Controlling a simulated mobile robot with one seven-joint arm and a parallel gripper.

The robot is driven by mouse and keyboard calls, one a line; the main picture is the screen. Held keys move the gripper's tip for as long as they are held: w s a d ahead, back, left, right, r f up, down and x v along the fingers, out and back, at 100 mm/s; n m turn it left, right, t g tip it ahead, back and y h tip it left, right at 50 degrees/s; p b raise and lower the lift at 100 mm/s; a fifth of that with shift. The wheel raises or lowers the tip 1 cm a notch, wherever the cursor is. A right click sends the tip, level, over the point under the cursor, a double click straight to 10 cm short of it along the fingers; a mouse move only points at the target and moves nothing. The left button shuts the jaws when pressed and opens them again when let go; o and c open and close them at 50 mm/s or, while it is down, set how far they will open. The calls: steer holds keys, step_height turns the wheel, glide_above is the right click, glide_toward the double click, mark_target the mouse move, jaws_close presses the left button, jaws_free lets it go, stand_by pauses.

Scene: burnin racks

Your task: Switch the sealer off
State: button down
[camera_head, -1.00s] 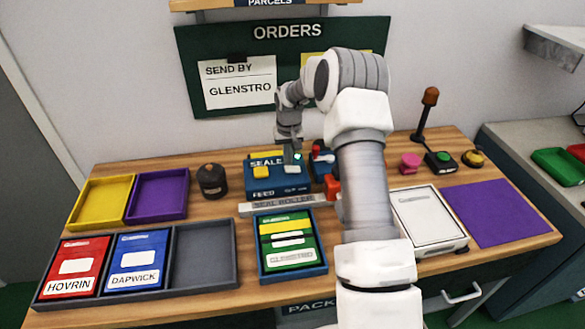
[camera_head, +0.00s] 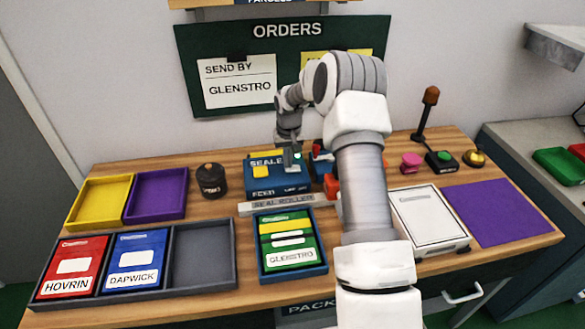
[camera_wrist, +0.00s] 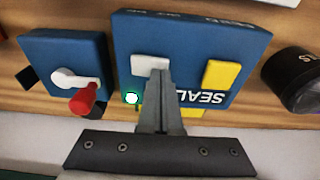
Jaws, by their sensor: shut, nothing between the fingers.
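The sealer (camera_head: 270,187) is a blue box on the wooden bench, with a yellow block (camera_head: 261,171) on its top. In the wrist view the sealer (camera_wrist: 190,40) shows a white switch plate (camera_wrist: 147,63), the yellow block (camera_wrist: 221,75) and a bright lamp with a green rim (camera_wrist: 131,98). My gripper (camera_wrist: 159,74) is shut and empty, its tips over the white plate and hiding part of it. Whether they touch it I cannot tell. In the head view my gripper (camera_head: 291,163) points down at the sealer's top.
A smaller blue box (camera_wrist: 62,52) with a red-handled lever (camera_wrist: 84,100) stands beside the sealer. A dark jar (camera_head: 211,180) stands on its other side. The grey seal roller bar (camera_head: 275,206) and a tray with green packs (camera_head: 290,245) lie in front.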

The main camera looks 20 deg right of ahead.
steer(key=shift+f, duration=0.2)
steer(key=shift+r+p, duration=1.8)
steer(key=shift+r, duration=1.75)
